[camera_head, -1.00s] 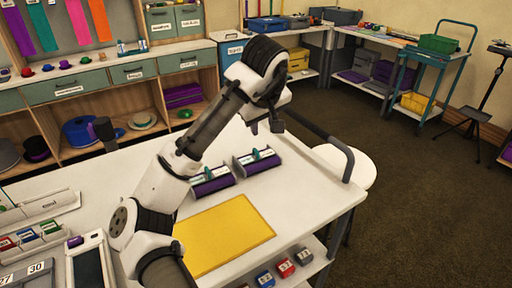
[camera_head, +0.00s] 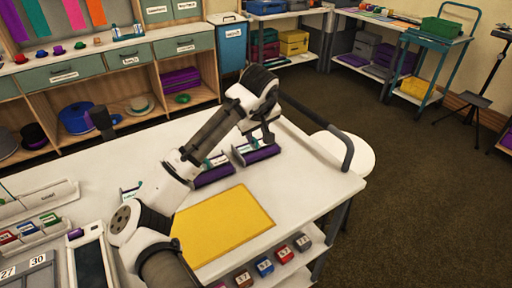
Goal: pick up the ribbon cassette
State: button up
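My gripper (camera_head: 264,138) points down just above the right one of two purple-and-white units with teal tops on the white table. This right purple unit (camera_head: 262,154) is partly hidden by my gripper. The left purple unit (camera_head: 213,177) is partly hidden by my arm. Small coloured labelled boxes, such as a red one (camera_head: 8,237), sit in a rack at the left. I cannot tell which of these is the ribbon cassette. My gripper's fingers are small and dark, so their opening is unclear.
A yellow mat (camera_head: 225,228) lies on the white table (camera_head: 310,170). More small boxes, such as a blue one (camera_head: 265,267), stand on the shelf below its front edge. A dark handle rail (camera_head: 345,145) and a white round stool (camera_head: 350,153) are at the right.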

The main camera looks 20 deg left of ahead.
aim_at(255, 139)
jog(key=shift+p+x, duration=0.3)
jog(key=shift+x, duration=1.45)
jog(key=shift+a+r, duration=0.1)
grip_shut()
